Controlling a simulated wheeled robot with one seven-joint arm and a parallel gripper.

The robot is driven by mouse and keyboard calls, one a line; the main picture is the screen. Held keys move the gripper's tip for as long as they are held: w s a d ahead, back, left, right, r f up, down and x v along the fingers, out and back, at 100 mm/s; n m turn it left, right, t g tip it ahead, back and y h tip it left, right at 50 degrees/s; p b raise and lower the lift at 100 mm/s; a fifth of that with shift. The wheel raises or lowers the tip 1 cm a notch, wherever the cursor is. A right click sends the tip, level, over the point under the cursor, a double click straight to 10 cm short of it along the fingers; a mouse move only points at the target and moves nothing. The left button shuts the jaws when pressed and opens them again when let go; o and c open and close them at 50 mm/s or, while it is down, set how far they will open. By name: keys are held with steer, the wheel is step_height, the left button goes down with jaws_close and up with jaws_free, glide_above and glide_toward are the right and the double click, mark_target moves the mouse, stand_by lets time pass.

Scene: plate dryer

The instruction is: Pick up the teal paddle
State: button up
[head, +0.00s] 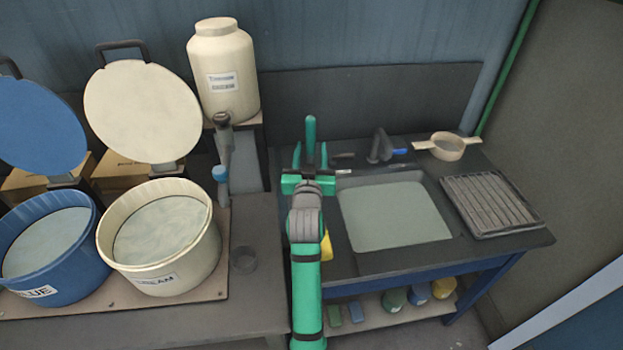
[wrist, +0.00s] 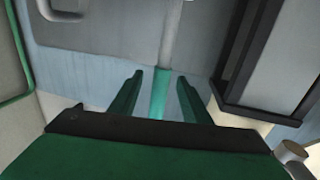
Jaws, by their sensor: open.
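The teal paddle (head: 310,130) shows in the head view as an upright teal bar at the back of the dark bench, left of the pale panel. Its lower part is hidden behind my gripper (head: 311,150). My gripper is open and points toward the back wall, one green finger on each side of the teal bar. In the wrist view, a teal bar (wrist: 160,95) with a grey shaft above it stands between the fingers of my gripper (wrist: 159,77). Gaps show on both sides of it. I cannot tell how deep between the fingers it is.
The bench holds a pale panel (head: 395,216), a ribbed rack (head: 490,204), a cream strainer-like pan (head: 446,147) and a dark clamp-like tool (head: 380,146). Left are a cream tub (head: 160,253), a blue tub (head: 72,285) and a cream dispenser (head: 222,75).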

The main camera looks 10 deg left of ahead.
steer(key=shift+w+a, duration=0.1)
steer(key=shift+w, duration=0.6)
steer(key=shift+w+a+r, duration=0.1)
steer(key=shift+w+a, duration=0.1)
steer(key=shift+a, duration=0.05)
steer(key=x, duration=0.4)
steer(key=shift+w+d+r, duration=0.15)
jaws_close()
